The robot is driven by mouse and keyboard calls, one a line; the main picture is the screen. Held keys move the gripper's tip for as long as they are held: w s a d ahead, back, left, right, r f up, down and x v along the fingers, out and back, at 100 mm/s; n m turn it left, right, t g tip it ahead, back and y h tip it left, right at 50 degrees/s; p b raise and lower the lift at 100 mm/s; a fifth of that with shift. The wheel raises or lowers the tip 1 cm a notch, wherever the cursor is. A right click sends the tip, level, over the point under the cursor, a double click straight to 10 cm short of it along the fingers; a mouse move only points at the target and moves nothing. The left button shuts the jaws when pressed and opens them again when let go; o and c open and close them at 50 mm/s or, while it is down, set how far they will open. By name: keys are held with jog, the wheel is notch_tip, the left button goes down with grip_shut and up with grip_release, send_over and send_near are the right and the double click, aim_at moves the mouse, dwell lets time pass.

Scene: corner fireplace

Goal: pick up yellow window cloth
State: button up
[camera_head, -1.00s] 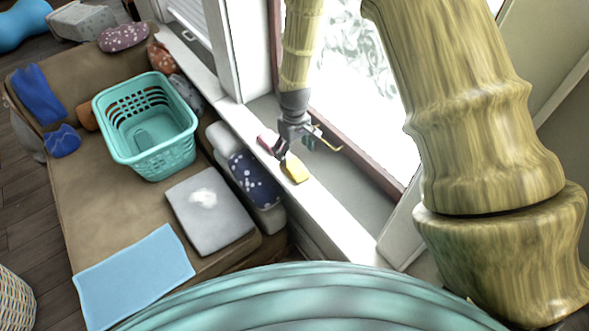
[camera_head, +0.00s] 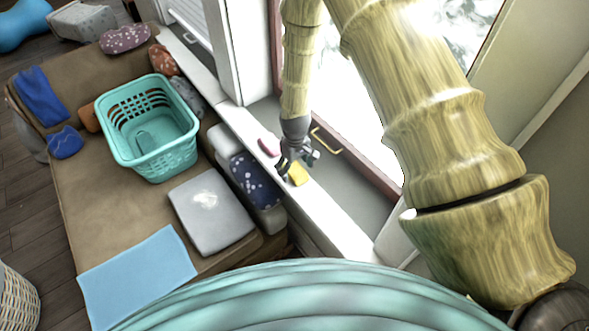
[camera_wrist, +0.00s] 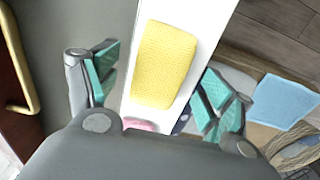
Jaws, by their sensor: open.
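The yellow window cloth (camera_head: 298,175) lies on the white windowsill. In the wrist view the cloth (camera_wrist: 165,65) shows as a textured yellow rectangle with rounded corners, flat on the white sill. My gripper (camera_head: 287,172) is above the sill at the cloth, and its fingers hide part of the cloth in the head view. In the wrist view my gripper (camera_wrist: 155,85) is open, with one teal-padded finger on each side of the cloth's near end. Nothing is between the pads but the view of the cloth and sill; whether the fingers touch the sill I cannot tell.
A pink item (camera_head: 269,147) lies on the sill beside the cloth. The window frame with a brass handle (camera_head: 326,141) is close on the right. A sofa (camera_head: 110,205) on the left holds a teal basket (camera_head: 150,165), a grey cushion (camera_head: 212,225) and a blue cloth (camera_head: 140,275).

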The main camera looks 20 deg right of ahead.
jog(key=shift+f, duration=0.6)
jog(key=c, duration=1.1)
jog(key=shift+r, duration=0.1)
jog(key=shift+r+b, duration=0.55)
jog(key=shift+r, duration=0.55)
jog(key=s+a+r+b, duration=0.1)
jog(key=s+b, duration=0.1)
jog(key=s, duration=0.6)
jog(key=s+a+r+b, duration=0.1)
jog(key=s+a+b, duration=0.1)
jog(key=s, duration=0.5)
jog(key=shift+s+r, duration=0.35)
jog(key=shift+a, duration=0.1)
